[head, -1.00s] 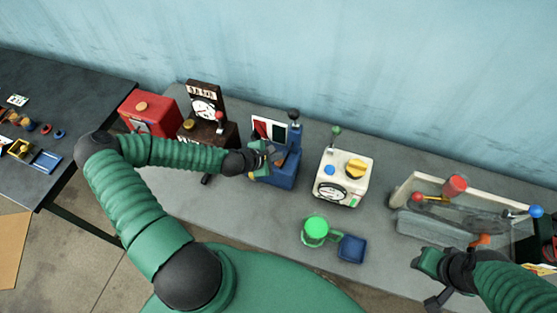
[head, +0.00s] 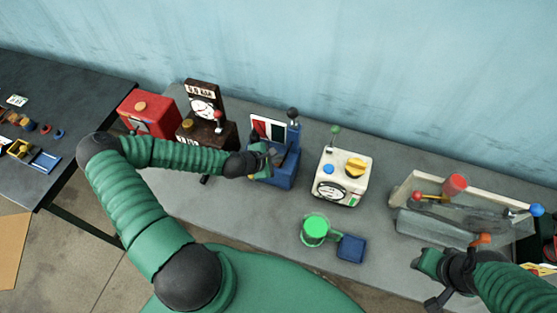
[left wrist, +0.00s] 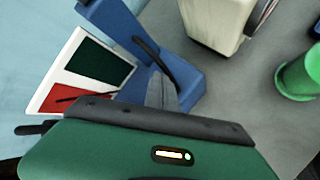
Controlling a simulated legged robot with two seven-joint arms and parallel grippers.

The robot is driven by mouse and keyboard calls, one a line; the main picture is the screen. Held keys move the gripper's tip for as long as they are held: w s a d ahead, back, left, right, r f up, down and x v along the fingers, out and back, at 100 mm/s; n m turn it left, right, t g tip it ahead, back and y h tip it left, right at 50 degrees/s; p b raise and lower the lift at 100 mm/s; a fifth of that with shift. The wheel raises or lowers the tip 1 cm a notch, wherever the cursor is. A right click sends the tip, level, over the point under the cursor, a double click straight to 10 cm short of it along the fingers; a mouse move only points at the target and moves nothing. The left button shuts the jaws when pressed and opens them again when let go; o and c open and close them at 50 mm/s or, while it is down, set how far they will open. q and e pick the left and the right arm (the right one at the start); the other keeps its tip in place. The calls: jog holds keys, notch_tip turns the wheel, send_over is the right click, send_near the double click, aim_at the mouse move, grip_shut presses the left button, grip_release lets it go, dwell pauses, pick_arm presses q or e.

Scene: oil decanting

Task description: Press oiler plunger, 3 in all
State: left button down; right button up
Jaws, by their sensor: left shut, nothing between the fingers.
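A blue device (head: 284,173) with an upright black-knobbed post (head: 293,114) stands mid-table. A white panel with green and red fields (head: 268,127) is at its back left. The device fills the upper middle of the left wrist view (left wrist: 185,75). I cannot tell for sure which part is the oiler plunger. My left gripper (head: 266,160) is shut and empty at the device's near left side, hiding part of it. In the left wrist view its grey fingers (left wrist: 162,92) overlap the device; contact is unclear. My right gripper (head: 426,262) is at the lower right, its jaw state unclear.
A red box (head: 148,112) and a brown gauge stand (head: 205,107) are left of the device. A cream box (head: 341,178) with knobs, a green cup (head: 314,230) and a blue dish (head: 351,248) are to its right. A framed tray (head: 408,187) lies farther right.

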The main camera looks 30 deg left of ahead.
pick_arm(q)
jog(key=shift+d+f, duration=0.1)
jog(key=shift+f, duration=0.3)
jog(key=shift+r, duration=0.15)
dwell(0.4)
jog(key=shift+a+r+p, duration=0.5)
jog(key=shift+r+p, duration=0.25)
jog(key=shift+r, duration=0.1)
jog(key=shift+r, duration=0.1)
notch_tip(320, 180, up, 5)
jog(key=p, duration=0.4)
jog(key=shift+d+p, duration=0.1)
jog(key=shift+p, duration=0.2)
